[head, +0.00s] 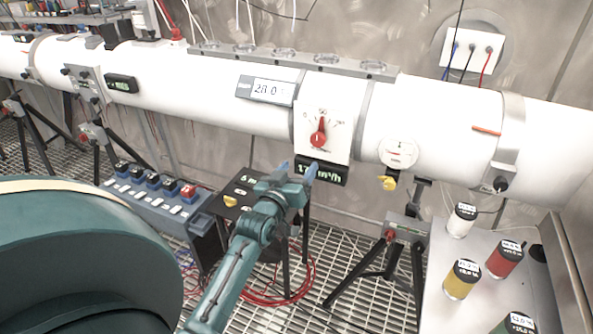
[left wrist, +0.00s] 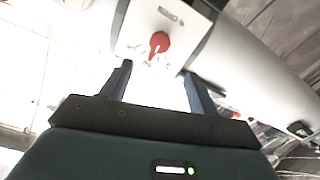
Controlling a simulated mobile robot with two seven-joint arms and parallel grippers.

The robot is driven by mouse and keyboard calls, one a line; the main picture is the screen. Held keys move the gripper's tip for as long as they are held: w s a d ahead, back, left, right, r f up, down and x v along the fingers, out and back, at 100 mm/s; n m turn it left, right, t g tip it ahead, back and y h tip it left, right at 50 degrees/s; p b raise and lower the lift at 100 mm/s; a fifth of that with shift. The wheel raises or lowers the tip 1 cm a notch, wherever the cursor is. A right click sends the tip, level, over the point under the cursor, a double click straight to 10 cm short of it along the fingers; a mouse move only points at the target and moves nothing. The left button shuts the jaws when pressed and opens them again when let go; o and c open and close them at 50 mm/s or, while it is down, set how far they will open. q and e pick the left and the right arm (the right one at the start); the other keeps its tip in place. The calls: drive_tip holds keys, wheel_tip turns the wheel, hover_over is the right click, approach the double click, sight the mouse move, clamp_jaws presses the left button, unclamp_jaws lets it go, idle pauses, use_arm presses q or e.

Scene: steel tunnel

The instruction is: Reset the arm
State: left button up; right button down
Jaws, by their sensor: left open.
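My left arm comes up from the bottom of the head view, and my left gripper (head: 298,172) is just below the white dial plate (head: 322,118) with a red knob (head: 319,138). In the left wrist view my left gripper (left wrist: 160,90) is open, with its two fingers apart and nothing between them. The red knob (left wrist: 159,43) shows ahead of the fingertips. In the head view the fingertips overlap the black digital display (head: 330,175) under the plate. Whether they touch it, I cannot tell. My right gripper is not in view.
A long white pipe (head: 190,88) runs across the back, with a round gauge (head: 398,153) and a yellow valve handle (head: 387,183). A blue-grey button box (head: 165,207) stands left of my arm. A tripod (head: 385,262) and a table with several jars (head: 462,279) are on the right.

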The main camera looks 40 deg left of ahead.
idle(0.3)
use_arm(q)
drive_tip(key=s+d+f+m+g+h, duration=0.3)
drive_tip(key=s+d+f+m, duration=0.1)
drive_tip(key=s+d+f, duration=0.5)
drive_tip(key=s+d+f+m+g+h, duration=0.4)
drive_tip(key=s+d+f, duration=0.5)
drive_tip(key=s+d, duration=0.4)
drive_tip(key=shift+s+d+f+m+h, duration=0.2)
drive_tip(key=shift+d+f+m+h, duration=0.05)
drive_tip(key=shift+f+m+h, duration=0.1)
idle(2.5)
